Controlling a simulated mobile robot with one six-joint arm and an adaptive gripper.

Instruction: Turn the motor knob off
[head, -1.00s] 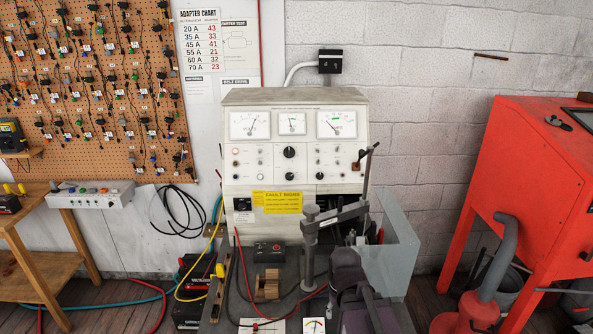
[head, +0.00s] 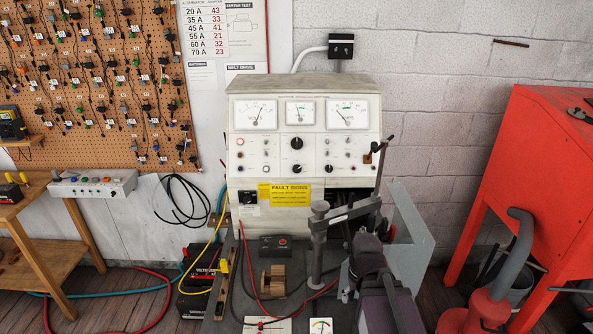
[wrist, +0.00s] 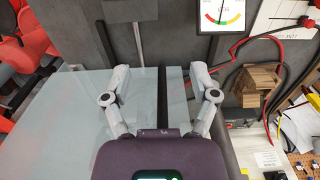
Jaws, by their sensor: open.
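The cream test bench panel (head: 303,115) stands against the wall in the head view, with three dial gauges across its top. Below them are a large black knob (head: 297,143), a smaller black knob (head: 297,169) and another at its right (head: 328,168). Labels are too small to read, so I cannot tell which is the motor knob. My gripper (wrist: 160,78) is open and empty in the wrist view, its two grey fingers spread apart. It points down over the bench area, with no panel knob between the fingers. My dark purple arm shows low in the head view, in front of the bench.
A grey clamp post (head: 318,240) with a lever stands on the bench before the panel. A wooden block (head: 273,280) and a small black box (head: 275,247) sit on the bench. A red cabinet (head: 540,170) stands at the right.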

